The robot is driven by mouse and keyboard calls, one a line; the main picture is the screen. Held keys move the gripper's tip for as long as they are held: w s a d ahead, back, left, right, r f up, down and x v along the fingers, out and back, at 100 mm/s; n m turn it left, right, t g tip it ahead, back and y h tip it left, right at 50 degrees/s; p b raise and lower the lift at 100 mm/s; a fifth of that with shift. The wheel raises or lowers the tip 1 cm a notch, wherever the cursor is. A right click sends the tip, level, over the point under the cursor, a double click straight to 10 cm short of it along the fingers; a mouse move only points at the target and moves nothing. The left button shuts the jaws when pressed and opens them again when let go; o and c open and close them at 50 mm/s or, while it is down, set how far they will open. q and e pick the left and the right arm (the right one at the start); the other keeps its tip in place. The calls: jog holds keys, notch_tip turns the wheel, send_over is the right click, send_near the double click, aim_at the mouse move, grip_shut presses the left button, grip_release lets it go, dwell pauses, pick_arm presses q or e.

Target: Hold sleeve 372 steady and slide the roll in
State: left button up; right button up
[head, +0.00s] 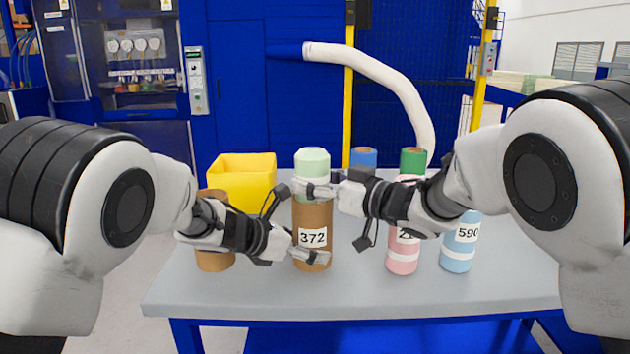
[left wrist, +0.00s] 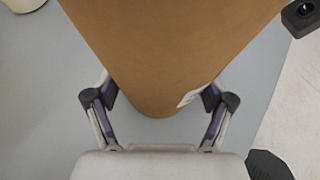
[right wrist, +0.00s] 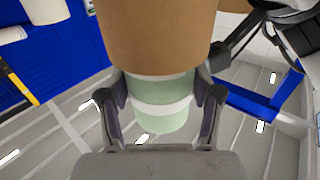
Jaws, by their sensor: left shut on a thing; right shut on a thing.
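Sleeve 372 (head: 312,221), a brown cylinder with a white label, stands upright on the table. My left gripper (head: 308,252) is shut on its lower part; the left wrist view shows the brown wall (left wrist: 175,50) between the fingers. The pale green roll (head: 312,162) is upright directly above the sleeve, in line with it. My right gripper (head: 314,188) is shut on the roll just above the sleeve's top. In the right wrist view the white-banded roll (right wrist: 165,120) meets the sleeve's rim (right wrist: 158,66); fingers and sleeve hide how deep it sits.
A yellow bin (head: 243,180) and another brown cylinder (head: 213,261) stand at the left. A pink sleeve (head: 403,259) and blue sleeve 590 (head: 460,247) stand at the right. Blue (head: 363,157) and green (head: 412,160) rolls are behind. The table's front strip (head: 350,295) is clear.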

jog(key=shift+f, duration=0.2)
jog(key=shift+f, duration=0.9)
jog(key=o, duration=1.1)
jog(key=shift+o, duration=0.7)
jog(key=shift+s, duration=0.1)
jog(key=shift+f, duration=0.1)
jog(key=shift+s+d+r, duration=0.55)
jog(key=shift+s+d, duration=0.15)
jog(key=shift+d, duration=0.2)
jog(key=shift+s+d+r, duration=0.55)
jog(key=shift+s+d, duration=0.2)
jog(key=shift+d, duration=0.2)
jog(key=shift+s+d+r, duration=0.55)
jog(key=shift+s+d, duration=0.15)
jog(key=shift+d, duration=0.2)
